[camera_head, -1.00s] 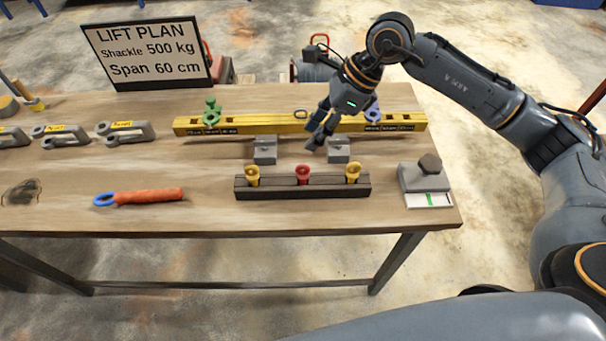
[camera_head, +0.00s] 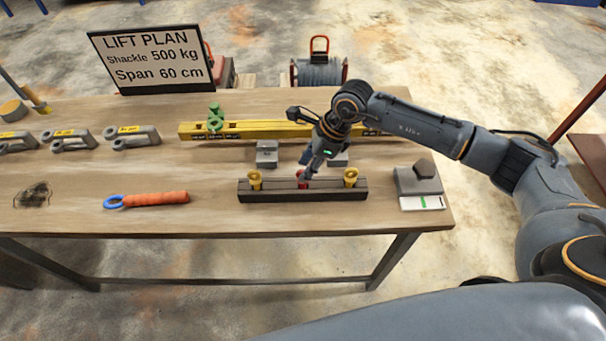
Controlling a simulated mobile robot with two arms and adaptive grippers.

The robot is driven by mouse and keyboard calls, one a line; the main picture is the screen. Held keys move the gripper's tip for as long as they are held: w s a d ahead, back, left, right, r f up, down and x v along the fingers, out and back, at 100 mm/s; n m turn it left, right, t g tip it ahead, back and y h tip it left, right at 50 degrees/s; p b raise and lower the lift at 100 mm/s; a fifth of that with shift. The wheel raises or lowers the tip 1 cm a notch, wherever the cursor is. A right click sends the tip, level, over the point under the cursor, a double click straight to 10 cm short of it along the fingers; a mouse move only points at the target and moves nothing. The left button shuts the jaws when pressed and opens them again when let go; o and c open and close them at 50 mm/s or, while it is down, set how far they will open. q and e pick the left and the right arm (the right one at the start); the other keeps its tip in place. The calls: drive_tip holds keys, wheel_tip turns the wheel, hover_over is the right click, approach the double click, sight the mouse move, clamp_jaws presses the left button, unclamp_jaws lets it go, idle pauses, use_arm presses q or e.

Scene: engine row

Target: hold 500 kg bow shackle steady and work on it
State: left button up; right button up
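Three grey bow shackles with yellow labels lie in a row at the left of the bench: a left one (camera_head: 18,147), a middle one (camera_head: 70,144) and a right one (camera_head: 135,140). The labels are too small to read, so I cannot tell which is 500 kg. My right gripper (camera_head: 304,174) points down over the dark rack (camera_head: 330,191), with its fingertips at the red pin (camera_head: 304,184) in the middle. The fingers hide part of the pin, and I cannot tell whether they grip it. My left gripper is out of view.
Two yellow pins (camera_head: 255,180) flank the red one. A yellow beam (camera_head: 240,132) with a green shackle (camera_head: 215,118) lies behind grey blocks (camera_head: 266,155). An orange-handled tool (camera_head: 155,198), a sign reading 500 kg and 60 cm (camera_head: 152,62) and a grey block (camera_head: 418,180) stand around.

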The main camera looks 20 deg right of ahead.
drive_tip(key=shift+x, duration=1.15)
clamp_jaws()
drive_tip(key=shift+r, duration=0.2)
